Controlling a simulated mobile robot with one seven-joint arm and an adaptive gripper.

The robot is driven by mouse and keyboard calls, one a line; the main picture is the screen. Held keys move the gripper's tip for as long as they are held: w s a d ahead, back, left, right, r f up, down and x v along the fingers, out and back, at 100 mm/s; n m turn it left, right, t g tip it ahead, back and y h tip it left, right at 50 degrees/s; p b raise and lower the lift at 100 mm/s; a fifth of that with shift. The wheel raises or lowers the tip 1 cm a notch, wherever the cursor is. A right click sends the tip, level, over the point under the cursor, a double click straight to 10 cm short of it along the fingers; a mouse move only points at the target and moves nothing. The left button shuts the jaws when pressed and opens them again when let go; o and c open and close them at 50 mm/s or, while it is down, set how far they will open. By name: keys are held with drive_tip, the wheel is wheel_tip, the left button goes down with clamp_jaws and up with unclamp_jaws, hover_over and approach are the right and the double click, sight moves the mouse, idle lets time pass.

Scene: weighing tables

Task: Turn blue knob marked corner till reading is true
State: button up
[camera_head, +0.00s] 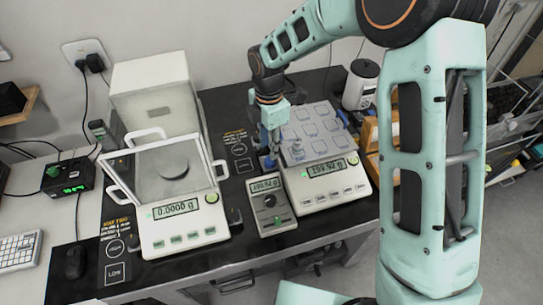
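My gripper (270,157) points down from the arm at the back left edge of the right balance (325,190). Its fingers are small and partly merge with bluish parts there, so I cannot tell whether they are open or touch a knob. A small blue piece (298,147) shows on the balance's left side; I cannot tell whether it is a knob. The right balance has a lit display (326,168), too small to read surely. A grey box (270,205) with a display (265,185) and a dark round knob (269,201) stands in front of the gripper. The corner mark is not readable.
A left balance (185,233) with a glass shield stands across the dark table (75,250), its display (176,209) seeming to read 0.0000. A white canister (361,84) stands behind the right balance. My arm's large links cover the right side.

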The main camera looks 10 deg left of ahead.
sight(270, 162)
wheel_tip(270, 162, down, 6)
drive_tip(key=shift+f, duration=0.1)
drive_tip(key=shift+c, duration=0.3)
drive_tip(key=c, duration=0.7)
clamp_jaws()
